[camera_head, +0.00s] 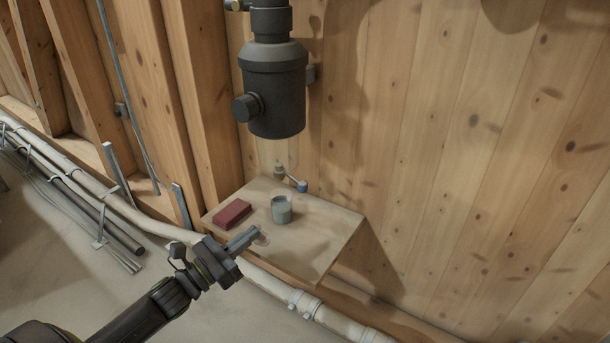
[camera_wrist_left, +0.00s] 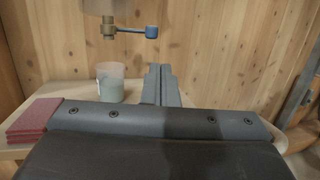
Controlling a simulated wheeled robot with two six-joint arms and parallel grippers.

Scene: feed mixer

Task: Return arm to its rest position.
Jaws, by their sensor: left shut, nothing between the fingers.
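My left arm comes in from the lower left in the head view. Its gripper (camera_head: 256,232) is shut and empty at the front left edge of a small wooden shelf (camera_head: 305,262). In the left wrist view the two fingers of the gripper (camera_wrist_left: 160,72) lie together with nothing between them. A clear cup with grey-green contents (camera_head: 281,210) stands upright on the shelf, beyond the fingertips and apart from them. The cup also shows in the left wrist view (camera_wrist_left: 110,83), left of the fingers. My right gripper is in neither view.
A dark red block (camera_head: 232,213) lies on the shelf, left of the cup. A black cylindrical mixer (camera_head: 274,90) hangs on the wooden wall above, with a clear tube and a blue-handled valve (camera_head: 302,187) below it. Pale pipes (camera_head: 330,318) run beneath the shelf.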

